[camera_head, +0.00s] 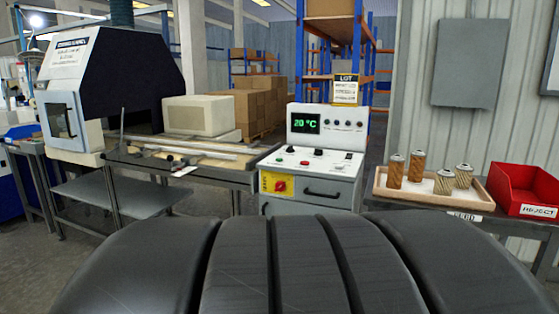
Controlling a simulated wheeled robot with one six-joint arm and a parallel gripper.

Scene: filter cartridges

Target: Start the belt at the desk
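The control desk (313,150) is a grey cabinet in the middle of the head view. Its upright panel has a green display (306,123) reading 20 °C and a row of dark knobs. Its sloped top carries small buttons, among them a red button (304,163) and a green one. A red rotary switch on a yellow plate (279,186) is on the front, left of a dark drawer handle. A sign headed LOT (346,90) stands on top. The belt cannot be made out for certain. My gripper is not in view.
A dark rounded shape fills the bottom foreground. At right, a table holds a tray (437,197) with several cartridges (417,166) and a red REJECT bin (525,190). At left, a bench (187,155) with rods adjoins a dark-hooded machine (105,75).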

